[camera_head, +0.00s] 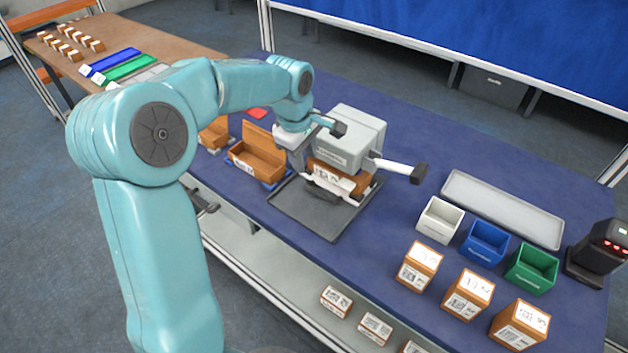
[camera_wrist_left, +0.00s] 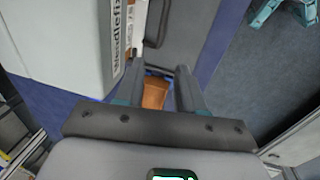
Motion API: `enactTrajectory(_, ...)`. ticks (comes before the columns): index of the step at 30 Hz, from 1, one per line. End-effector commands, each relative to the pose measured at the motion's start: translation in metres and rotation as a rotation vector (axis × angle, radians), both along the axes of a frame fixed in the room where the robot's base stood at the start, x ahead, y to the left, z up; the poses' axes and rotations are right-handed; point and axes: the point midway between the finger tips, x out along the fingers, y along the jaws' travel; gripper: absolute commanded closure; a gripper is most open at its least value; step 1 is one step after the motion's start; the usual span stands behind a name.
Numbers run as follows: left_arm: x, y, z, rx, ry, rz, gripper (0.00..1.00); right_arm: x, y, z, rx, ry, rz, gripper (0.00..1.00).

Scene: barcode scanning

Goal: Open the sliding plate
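A light grey box-shaped machine (camera_head: 348,138) stands on the blue table, with lettering on its side in the left wrist view (camera_wrist_left: 60,45). A flat dark grey plate (camera_head: 312,212) lies in front of it and also shows in the left wrist view (camera_wrist_left: 188,30). A black handle (camera_wrist_left: 155,25) is by the plate, ahead of my fingers. A brown labelled box (camera_head: 342,174) sits low at the machine's front. My left gripper (camera_wrist_left: 158,72) is open and empty, beside the machine; its fingertips are hard to make out in the head view. My right gripper is not in view.
An open brown carton (camera_head: 258,155) stands left of the plate. White (camera_head: 439,218), blue (camera_head: 484,243) and green (camera_head: 531,267) bins stand at right, with labelled brown boxes in front. A grey tray (camera_head: 500,207) and a black scanner-like device (camera_head: 598,258) are farther right.

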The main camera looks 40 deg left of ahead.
Motion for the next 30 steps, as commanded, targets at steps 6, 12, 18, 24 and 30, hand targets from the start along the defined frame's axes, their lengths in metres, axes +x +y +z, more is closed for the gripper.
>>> enactTrajectory(6, 0.009, 0.0, -0.053, -0.003, 0.006, 0.0, 0.62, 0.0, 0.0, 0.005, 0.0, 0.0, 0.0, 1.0)
enactTrajectory(12, 0.018, 0.0, -0.09, -0.002, 0.004, -0.003, 0.62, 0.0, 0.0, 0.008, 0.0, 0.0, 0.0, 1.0)
enactTrajectory(18, 0.024, 0.0, -0.107, 0.0, 0.001, -0.004, 0.62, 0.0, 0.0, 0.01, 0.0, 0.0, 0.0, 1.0)
enactTrajectory(24, 0.025, 0.0, -0.109, 0.0, 0.0, -0.005, 0.62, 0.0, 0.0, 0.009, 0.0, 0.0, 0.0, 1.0)
enactTrajectory(30, 0.025, 0.0, -0.108, 0.0, 0.0, -0.005, 0.98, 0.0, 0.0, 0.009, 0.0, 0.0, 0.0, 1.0)
